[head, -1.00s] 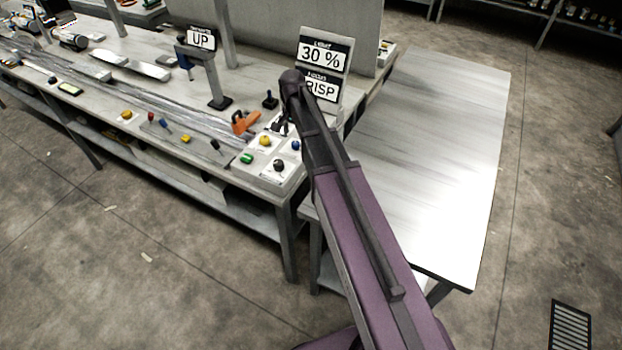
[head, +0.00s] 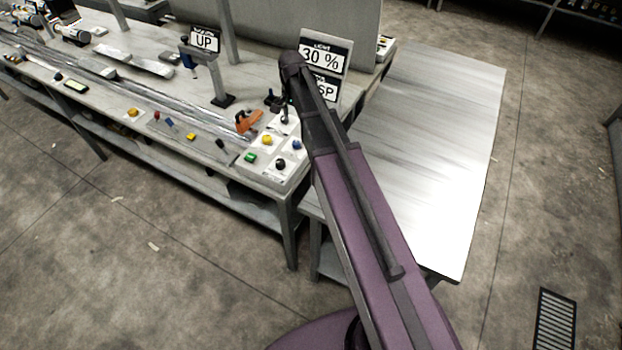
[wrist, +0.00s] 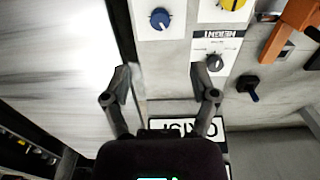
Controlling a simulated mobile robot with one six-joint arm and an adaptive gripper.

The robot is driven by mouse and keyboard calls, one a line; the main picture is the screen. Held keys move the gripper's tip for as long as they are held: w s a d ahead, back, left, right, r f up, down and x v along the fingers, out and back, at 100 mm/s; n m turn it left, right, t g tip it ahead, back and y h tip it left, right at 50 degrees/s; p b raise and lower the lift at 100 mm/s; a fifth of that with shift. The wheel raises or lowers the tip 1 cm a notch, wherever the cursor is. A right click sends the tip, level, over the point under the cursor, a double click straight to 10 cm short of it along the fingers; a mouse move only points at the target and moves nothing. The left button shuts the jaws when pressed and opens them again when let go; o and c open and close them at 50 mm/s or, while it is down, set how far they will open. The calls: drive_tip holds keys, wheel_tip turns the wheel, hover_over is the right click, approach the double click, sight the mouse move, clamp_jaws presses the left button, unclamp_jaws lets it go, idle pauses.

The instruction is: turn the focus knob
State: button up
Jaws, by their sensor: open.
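My gripper (wrist: 160,92) is open and empty, above the bench end, with its two fingers apart. In the head view my gripper (head: 283,108) is small and partly hidden by my arm. The wrist view shows a blue knob (wrist: 160,18) on a white plate, ahead of the fingers. A black knob (wrist: 215,62) on another labelled plate is just beyond the right finger. A yellow knob (wrist: 232,3) is cut by the top edge. I cannot read which knob is marked focus. The head view also shows the blue knob (head: 297,145) and yellow knob (head: 267,139).
An upright sign (head: 325,55) reads "30 %" and a partly covered word ending in "SP". A black lever (wrist: 248,86) and orange clamp (wrist: 292,28) stand right of the knobs in the wrist view. A bare side table (head: 430,130) is right of the bench.

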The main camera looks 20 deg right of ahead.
drive_tip(key=s+f+n+b, duration=0.4)
drive_tip(key=s, duration=0.6)
drive_tip(key=s+f+n+b, duration=0.4)
drive_tip(key=s+n+b, duration=0.1)
drive_tip(key=s, duration=0.6)
drive_tip(key=shift+s+a+f, duration=0.2)
drive_tip(key=shift+a+f, duration=0.15)
drive_tip(key=shift+a, duration=0.05)
